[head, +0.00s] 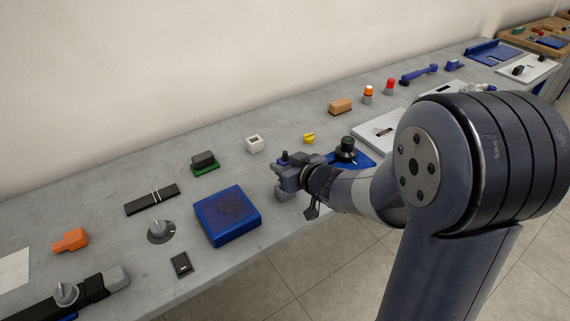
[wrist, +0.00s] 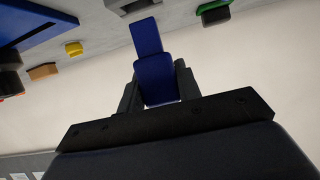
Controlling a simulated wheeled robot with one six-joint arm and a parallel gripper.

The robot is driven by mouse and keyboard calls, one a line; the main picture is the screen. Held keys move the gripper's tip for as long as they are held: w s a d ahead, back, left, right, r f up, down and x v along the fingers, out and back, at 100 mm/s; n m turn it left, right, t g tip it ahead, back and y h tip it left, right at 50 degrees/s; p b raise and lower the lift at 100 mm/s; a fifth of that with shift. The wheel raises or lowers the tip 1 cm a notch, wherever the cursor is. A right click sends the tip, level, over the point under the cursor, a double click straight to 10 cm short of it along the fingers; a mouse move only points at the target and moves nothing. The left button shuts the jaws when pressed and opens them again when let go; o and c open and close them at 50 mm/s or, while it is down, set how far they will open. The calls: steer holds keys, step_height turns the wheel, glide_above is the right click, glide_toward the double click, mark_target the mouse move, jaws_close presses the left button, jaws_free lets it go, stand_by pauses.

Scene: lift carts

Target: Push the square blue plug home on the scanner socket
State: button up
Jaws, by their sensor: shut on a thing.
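The square blue plug (wrist: 155,78) is between the fingers of my gripper (wrist: 159,92) in the wrist view, its narrower end pointing away from the palm. My gripper (head: 284,174) is shut on it, above the bench in the head view, where the plug is hard to make out. A white block with a dark square opening (head: 254,144), which looks like the socket, stands behind and left of my gripper. Part of it shows at the top edge of the wrist view (wrist: 112,3). The plug looks apart from this block.
A blue box (head: 227,215) lies left of my gripper. A dark block on a green base (head: 204,162) and a yellow knob (head: 308,138) stand either side of the white block. A blue bracket with a black knob (head: 346,149) is close to my wrist's right.

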steer(key=shift+f, duration=0.15)
steer(key=shift+f+b, duration=1.95)
steer(key=shift+f, duration=0.2)
steer(key=o, duration=1.6)
steer(key=shift+c, duration=0.2)
